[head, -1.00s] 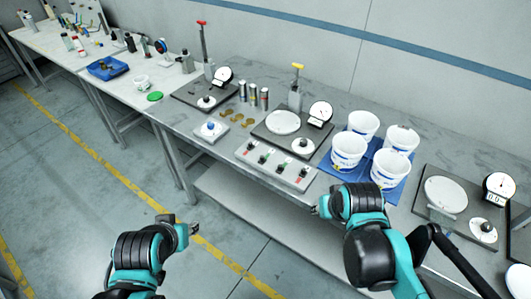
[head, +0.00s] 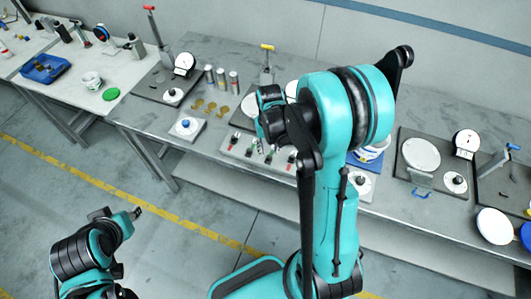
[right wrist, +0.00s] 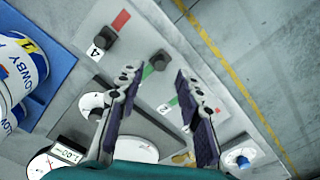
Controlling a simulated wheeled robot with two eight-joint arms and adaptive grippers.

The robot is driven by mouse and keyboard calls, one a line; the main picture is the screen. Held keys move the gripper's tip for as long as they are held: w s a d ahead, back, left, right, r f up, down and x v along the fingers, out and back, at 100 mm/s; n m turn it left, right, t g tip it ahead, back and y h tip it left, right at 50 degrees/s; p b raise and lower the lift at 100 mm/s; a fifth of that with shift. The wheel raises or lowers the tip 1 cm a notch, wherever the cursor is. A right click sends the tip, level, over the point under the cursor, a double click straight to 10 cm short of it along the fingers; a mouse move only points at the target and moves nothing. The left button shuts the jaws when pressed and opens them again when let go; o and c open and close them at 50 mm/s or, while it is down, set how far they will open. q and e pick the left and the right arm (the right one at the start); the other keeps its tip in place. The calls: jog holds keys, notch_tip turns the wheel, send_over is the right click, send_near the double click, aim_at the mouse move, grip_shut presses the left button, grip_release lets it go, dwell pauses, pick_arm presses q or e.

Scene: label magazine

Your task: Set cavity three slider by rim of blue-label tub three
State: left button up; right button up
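The grey slider panel (head: 229,150) lies on the bench, partly behind my right arm in the head view. In the right wrist view the panel (right wrist: 140,42) shows black knobs, a 4 and a 2. The knob between those numbers (right wrist: 160,60), with a green mark beside it, sits just past my open right fingers (right wrist: 160,102). Its own number is hidden. The knob by the 4 (right wrist: 105,38) lies beside a red mark. Blue-label tubs (right wrist: 20,68) stand at the left there; my arm mostly covers them in the head view. My left gripper (head: 135,213) hangs over the floor.
A blue mat (right wrist: 52,76) lies under the tubs. A dial gauge (head: 465,141) and a round scale plate (head: 421,153) stand to the right. A small box with a blue knob (head: 186,124) sits left of the panel. Open floor lies before the bench.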

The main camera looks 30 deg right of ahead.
aim_at(268, 156)
notch_tip(268, 156, down, 4)
jog(key=shift+w+r+b, duration=0.1)
jog(key=shift+w+b, duration=0.05)
jog(key=shift+b, duration=0.15)
jog(key=shift+f, duration=0.3)
